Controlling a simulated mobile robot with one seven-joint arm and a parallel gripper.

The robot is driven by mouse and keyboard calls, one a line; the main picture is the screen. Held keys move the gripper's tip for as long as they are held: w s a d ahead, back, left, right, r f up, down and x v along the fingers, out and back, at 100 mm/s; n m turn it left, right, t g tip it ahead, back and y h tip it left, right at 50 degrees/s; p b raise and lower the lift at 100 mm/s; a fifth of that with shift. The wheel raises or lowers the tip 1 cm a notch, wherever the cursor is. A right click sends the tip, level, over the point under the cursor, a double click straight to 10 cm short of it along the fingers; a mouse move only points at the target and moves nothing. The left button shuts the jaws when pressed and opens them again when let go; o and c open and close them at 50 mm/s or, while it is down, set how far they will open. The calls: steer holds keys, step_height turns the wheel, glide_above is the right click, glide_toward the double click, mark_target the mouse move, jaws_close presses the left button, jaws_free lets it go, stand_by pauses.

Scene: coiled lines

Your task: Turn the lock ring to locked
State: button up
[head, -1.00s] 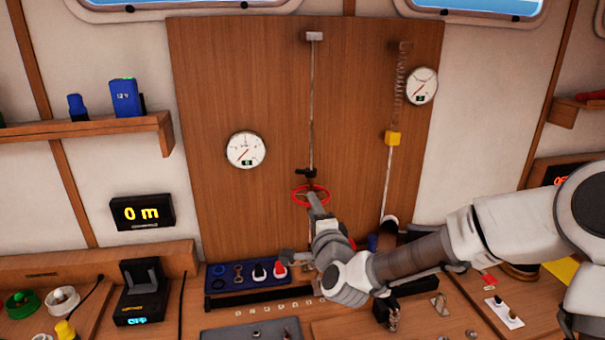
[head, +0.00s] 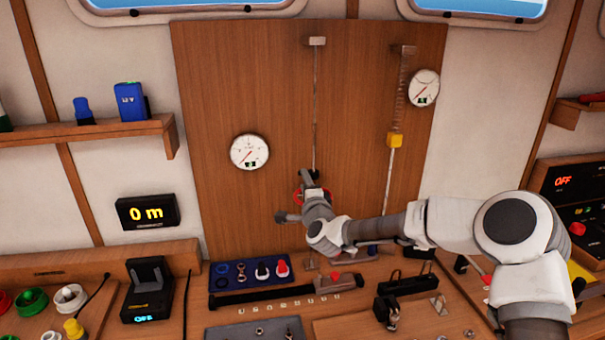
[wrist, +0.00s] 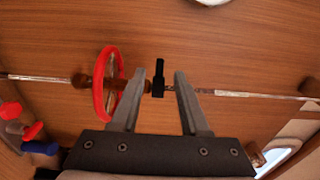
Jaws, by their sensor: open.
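A thin vertical line with fittings runs down the wooden panel in the head view. On it sits a small black winged piece (wrist: 158,78), which looks like the lock ring. Beside it on the same line is a red ring-shaped wheel (wrist: 108,84), mostly hidden by my gripper in the head view (head: 298,196). My gripper (wrist: 160,82) is open, with one fingertip on each side of the black piece in the wrist view and clear gaps showing. I cannot tell how deep the piece lies between the fingers. The red wheel is outside the left finger.
A second line with a spring and yellow block (head: 395,140) hangs to the right. Round gauges (head: 249,152) are on the panel (head: 235,80). Below are a blue tray (head: 250,271) of small parts, a black charger-like box (head: 148,292) and several controls.

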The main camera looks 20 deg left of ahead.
steer(key=shift+p+x, duration=0.4)
steer(key=shift+x, duration=1.8)
jaws_close()
